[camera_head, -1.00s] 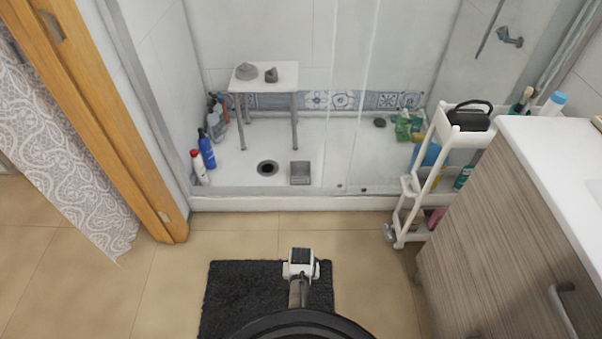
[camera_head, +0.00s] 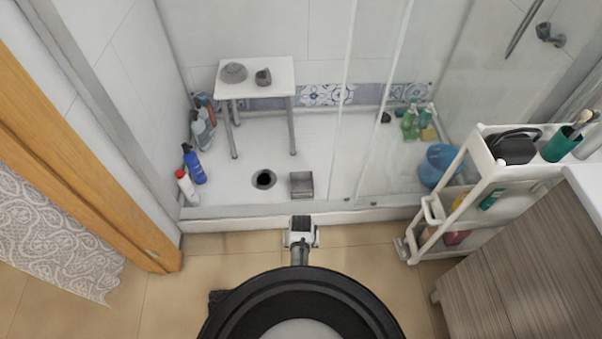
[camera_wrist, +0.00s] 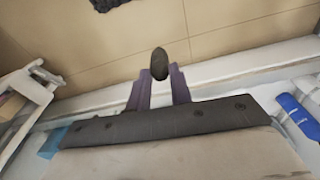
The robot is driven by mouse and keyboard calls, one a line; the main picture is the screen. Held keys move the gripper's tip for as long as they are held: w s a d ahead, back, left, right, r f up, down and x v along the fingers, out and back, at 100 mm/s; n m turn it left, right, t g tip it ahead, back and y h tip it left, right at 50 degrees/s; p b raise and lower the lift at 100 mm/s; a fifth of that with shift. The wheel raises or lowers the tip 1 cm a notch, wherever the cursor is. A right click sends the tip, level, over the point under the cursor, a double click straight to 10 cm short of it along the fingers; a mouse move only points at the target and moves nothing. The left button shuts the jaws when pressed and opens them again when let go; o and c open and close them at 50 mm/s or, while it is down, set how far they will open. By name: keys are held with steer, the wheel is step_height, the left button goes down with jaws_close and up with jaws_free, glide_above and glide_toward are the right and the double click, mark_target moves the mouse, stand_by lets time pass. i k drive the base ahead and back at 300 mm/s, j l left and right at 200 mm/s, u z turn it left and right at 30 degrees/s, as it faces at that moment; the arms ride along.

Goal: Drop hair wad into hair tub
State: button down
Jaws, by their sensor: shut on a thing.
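A small dark oval wad, which looks like the hair wad (camera_wrist: 159,62), is held between the purple fingertips of my gripper (camera_wrist: 160,80) in the wrist view. My gripper is shut on it. In the head view only my white wrist part and arm show, in front of the shower sill; the fingers and wad cannot be made out. A grey square open box, likely the hair tub (camera_head: 301,185), stands on the shower floor just right of the dark round drain (camera_head: 264,179). It lies beyond my wrist in the head view.
A white stool (camera_head: 256,88) with two grey objects stands behind the drain. Bottles (camera_head: 188,178) line the left shower wall. A glass panel and white cart (camera_head: 480,170) are on the right. The low shower sill (camera_head: 340,217) crosses in front.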

mark_target(306, 188)
steer(key=i+j+z, duration=0.1)
steer(key=i+j, duration=0.2)
steer(key=i, duration=0.2)
steer(key=i+j, duration=0.3)
steer(key=i, duration=0.25)
steer(key=i+j+z, duration=0.15)
steer(key=i+j, duration=0.2)
steer(key=i, duration=0.15)
